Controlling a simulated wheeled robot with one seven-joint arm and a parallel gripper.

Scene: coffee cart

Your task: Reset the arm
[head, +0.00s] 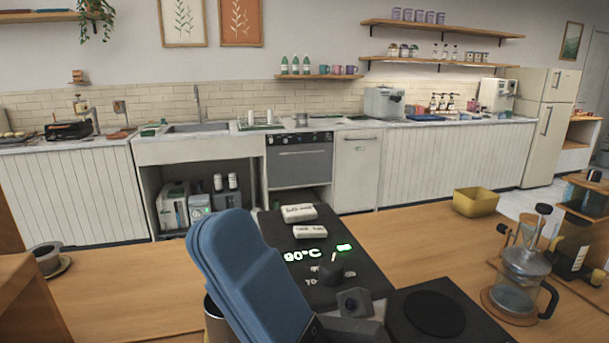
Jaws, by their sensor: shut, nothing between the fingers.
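A blue link of my own arm (245,275) fills the lower middle of the head view, tilted up and to the left over the near counter. A dark joint piece of mine (355,302) shows at its lower right. I cannot make out my gripper or its fingertips.
A black appliance with a green 90°C display (303,255) is right behind my arm. A glass press (515,285) stands to the right, a yellow bin (476,202) behind it. A dark cup (47,258) is at left. The wooden counter (120,295) is clear between cup and arm.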

